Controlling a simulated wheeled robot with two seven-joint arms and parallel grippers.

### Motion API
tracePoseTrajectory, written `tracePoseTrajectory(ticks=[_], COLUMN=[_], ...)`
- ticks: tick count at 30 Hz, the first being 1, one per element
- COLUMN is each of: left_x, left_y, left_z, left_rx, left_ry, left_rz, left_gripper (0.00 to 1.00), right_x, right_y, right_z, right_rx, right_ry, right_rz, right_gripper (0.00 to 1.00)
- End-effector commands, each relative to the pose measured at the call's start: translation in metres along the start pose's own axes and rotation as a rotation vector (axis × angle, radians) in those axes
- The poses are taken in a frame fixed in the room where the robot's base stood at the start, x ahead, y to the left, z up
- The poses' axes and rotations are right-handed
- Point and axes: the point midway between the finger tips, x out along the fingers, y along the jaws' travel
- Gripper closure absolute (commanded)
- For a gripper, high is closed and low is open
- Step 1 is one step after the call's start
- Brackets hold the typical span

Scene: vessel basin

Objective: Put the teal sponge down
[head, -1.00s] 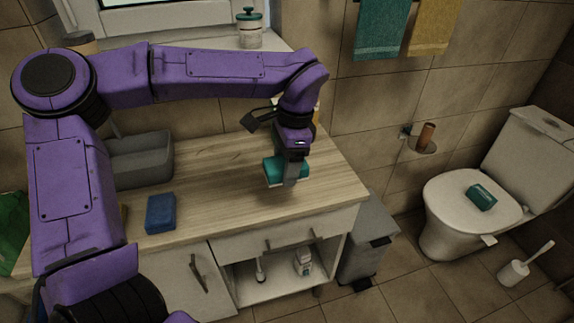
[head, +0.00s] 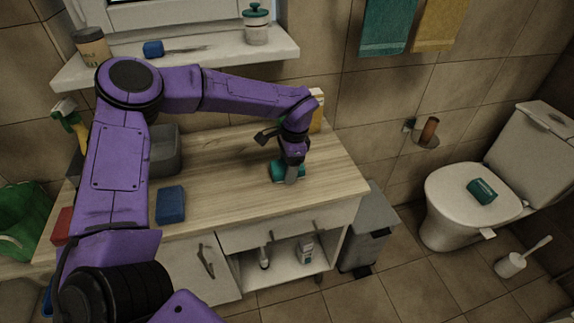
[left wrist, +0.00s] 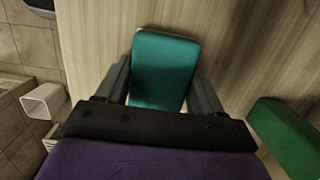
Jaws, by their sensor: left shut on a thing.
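The teal sponge (head: 277,173) is between the fingers of my left gripper (head: 290,177), over the right part of the wooden counter (head: 235,180). In the left wrist view the sponge (left wrist: 165,66) is a flat teal block with a finger along each side, and my left gripper (left wrist: 164,88) is shut on it. The sponge is very close to the counter top. I cannot tell whether its underside touches the wood. My right gripper is not in view.
A blue sponge (head: 171,204) lies on the counter, left of the gripper. A grey basin (head: 165,150) stands behind it. A green thing (left wrist: 285,135) is right of the gripper in the wrist view. A teal object (head: 482,191) lies on the toilet lid. Bare counter surrounds the sponge.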

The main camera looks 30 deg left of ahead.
Motion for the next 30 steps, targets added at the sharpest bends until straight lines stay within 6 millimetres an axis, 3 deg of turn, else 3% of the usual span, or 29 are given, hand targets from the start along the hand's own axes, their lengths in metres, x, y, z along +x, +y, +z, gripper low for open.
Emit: tracePoseTrajectory(ticks=[2, 3, 5, 15, 24, 30], left_x=[0.004, 0.003, 0.002, -0.007, -0.082, -0.115], left_y=[0.000, 0.000, 0.000, 0.000, -0.001, 0.000], left_z=[-0.001, 0.000, 0.000, 0.000, -0.001, 0.000], left_rx=[0.000, 0.000, 0.000, 0.000, -0.001, -0.001], left_ry=[0.000, 0.000, 0.000, 0.000, 0.002, 0.000], left_rz=[0.000, 0.000, 0.001, 0.000, -0.004, -0.001], left_gripper=[0.57, 0.23, 0.07, 0.07, 0.07, 0.07], right_x=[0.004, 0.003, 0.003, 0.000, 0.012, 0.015], right_y=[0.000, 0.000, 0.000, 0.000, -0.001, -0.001], right_z=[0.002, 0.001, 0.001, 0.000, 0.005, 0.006], right_rx=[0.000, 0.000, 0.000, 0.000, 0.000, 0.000], right_ry=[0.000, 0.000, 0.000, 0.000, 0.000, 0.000], right_rz=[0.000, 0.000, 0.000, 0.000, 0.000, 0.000], right_gripper=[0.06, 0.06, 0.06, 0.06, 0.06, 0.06])
